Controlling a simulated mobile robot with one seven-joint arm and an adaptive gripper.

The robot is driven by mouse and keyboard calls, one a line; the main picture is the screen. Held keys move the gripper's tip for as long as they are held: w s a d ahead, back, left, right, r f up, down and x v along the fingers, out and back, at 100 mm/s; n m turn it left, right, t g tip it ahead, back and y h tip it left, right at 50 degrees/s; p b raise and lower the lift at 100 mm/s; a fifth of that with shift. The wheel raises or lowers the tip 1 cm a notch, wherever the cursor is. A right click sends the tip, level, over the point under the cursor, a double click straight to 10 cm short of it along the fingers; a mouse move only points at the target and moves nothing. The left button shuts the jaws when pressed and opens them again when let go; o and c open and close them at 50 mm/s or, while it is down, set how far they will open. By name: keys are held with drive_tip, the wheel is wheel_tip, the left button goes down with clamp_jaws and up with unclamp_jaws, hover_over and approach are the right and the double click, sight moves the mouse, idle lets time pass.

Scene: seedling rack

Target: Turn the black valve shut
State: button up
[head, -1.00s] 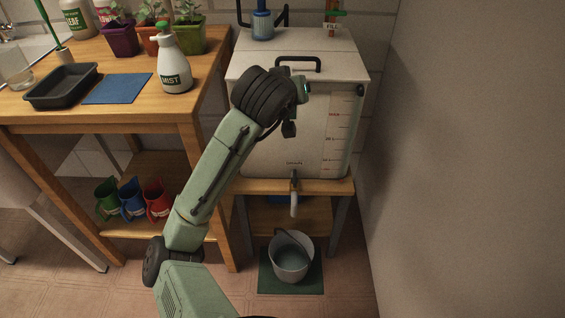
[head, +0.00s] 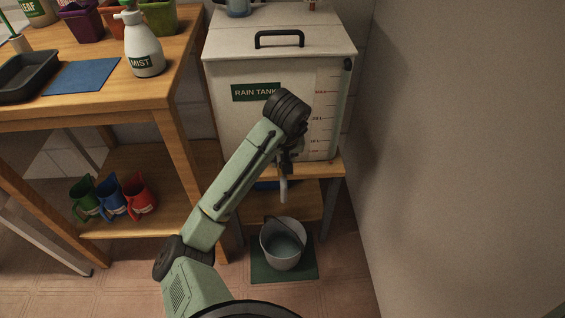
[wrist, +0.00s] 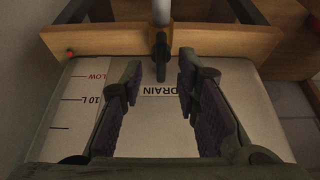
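The black valve (wrist: 161,53) shows in the wrist view as a dark upright piece at the base of the grey spout, beside the DRAIN label (wrist: 166,90) on the tank front. In the head view the grey spout (head: 283,190) hangs below my wrist, which hides the valve.
The white rain tank (head: 225,75) stands on a wooden stand (head: 325,170). A grey bucket (head: 283,250) sits on a green mat (head: 308,270) below the spout. A bare wall (head: 460,150) closes the right side.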

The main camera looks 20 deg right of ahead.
drive_tip(key=shift+x, duration=1.05)
drive_tip(key=shift+w, duration=0.1)
drive_tip(key=shift+c, duration=0.5)
clamp_jaws()
